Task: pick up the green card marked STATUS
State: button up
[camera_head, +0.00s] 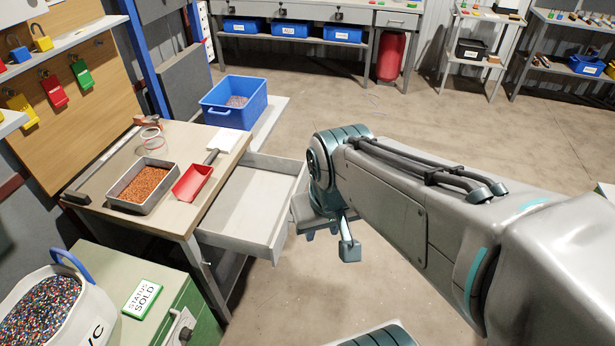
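The green-bordered card (142,299) with a white face reads STATUS SOLD. It lies flat on the top of the green cabinet (107,260) at the lower left, beside a white bucket. My gripper (340,245) hangs below the end of my arm, right of the open drawer and well above and to the right of the card, apart from it. My arm hides part of the gripper, and one finger shows clearly. I cannot tell whether it is open or shut, and I see nothing held in it.
The white bucket (90,322) of coloured granules stands left of the card. A workbench (190,139) behind holds a tray of copper granules (143,187) and a red scoop (193,182). Its open drawer (246,205) juts out between card and gripper. The floor beyond is clear.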

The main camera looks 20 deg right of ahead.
aim_at(140, 302)
jog(key=z, duration=0.1)
jog(key=i, duration=0.5)
jog(key=u, duration=1.35)
jog(key=k, duration=1.3)
jog(key=u, duration=0.15)
jog(key=i, duration=0.65)
jog(key=u, duration=0.8)
jog(key=i, duration=0.7)
jog(key=z, duration=0.15)
